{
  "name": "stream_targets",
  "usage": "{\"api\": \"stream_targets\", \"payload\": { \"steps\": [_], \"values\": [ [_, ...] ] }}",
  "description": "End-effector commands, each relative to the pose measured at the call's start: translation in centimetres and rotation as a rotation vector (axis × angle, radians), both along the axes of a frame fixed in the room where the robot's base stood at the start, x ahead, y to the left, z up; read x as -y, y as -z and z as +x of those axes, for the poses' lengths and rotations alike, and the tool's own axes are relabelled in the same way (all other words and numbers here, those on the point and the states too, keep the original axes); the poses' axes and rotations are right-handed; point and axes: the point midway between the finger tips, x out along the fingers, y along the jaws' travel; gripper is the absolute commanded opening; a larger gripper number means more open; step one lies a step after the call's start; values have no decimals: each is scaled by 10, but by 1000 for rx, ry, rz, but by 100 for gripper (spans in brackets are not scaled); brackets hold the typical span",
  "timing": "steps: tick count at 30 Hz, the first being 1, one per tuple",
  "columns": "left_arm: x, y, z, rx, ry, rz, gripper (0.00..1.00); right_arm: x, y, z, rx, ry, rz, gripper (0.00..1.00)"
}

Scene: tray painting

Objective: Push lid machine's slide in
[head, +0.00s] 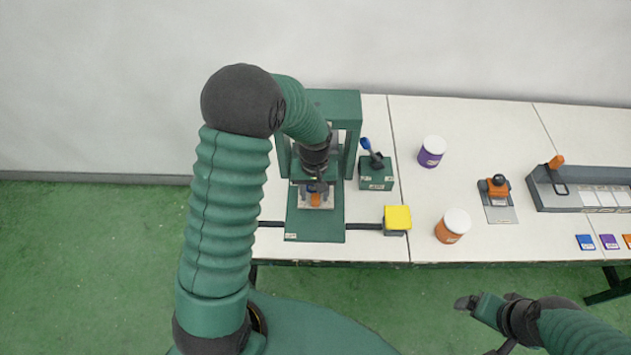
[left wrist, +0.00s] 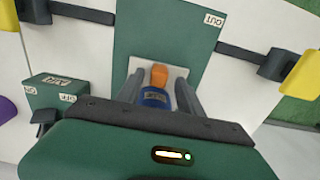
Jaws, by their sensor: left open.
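The lid machine (head: 347,105) is a green frame at the back left of the table. Its green base plate (head: 315,228) reaches toward the front and bears a label that seems to read OUT in the left wrist view. On it lies a pale plate with an orange knob (head: 315,200) and a blue part (left wrist: 154,97), seemingly the slide. My left gripper (head: 316,190) points down over it. In the left wrist view its open fingers (left wrist: 160,90) stand either side of the blue part; contact is unclear. My right gripper (head: 478,325) hangs at lower right, away from the machine.
A green switch box (head: 376,182) with a blue-tipped lever stands right of the machine. A yellow-topped block (head: 397,218) sits on a side bar. Purple (head: 432,151) and orange (head: 453,226) jars stand farther right, before an orange-handled device (head: 497,190) and a grey rack (head: 560,198).

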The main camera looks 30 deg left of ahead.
Motion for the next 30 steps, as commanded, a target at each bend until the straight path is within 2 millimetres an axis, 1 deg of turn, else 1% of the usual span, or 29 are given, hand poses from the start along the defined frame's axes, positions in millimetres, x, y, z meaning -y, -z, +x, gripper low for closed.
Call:
{"api": "stream_targets", "payload": {
  "steps": [5, 6, 12, 16, 18, 21, 30],
  "values": [
    [0, -42, 2, 9, 1, 3, 44, 0, -5, 0, 0, 0, 0, 87],
    [0, -54, 2, 9, 1, 3, 44, 0, -6, 0, 0, 0, 0, 87],
    [-1, -113, 3, 6, 1, 1, 44, 0, -10, 0, 0, 0, 0, 87],
    [-1, -142, 3, 4, 1, 1, 44, 0, -12, 0, 0, 0, 0, 87],
    [-1, -151, 3, 2, 1, 1, 44, 0, -13, 0, 0, 0, 0, 87],
    [-1, -159, 3, 1, 0, 1, 44, 0, -13, 0, 0, 0, 0, 87],
    [0, -160, 2, 0, 1, 0, 44, 0, -13, 0, 0, 0, 0, 87]
  ]
}}
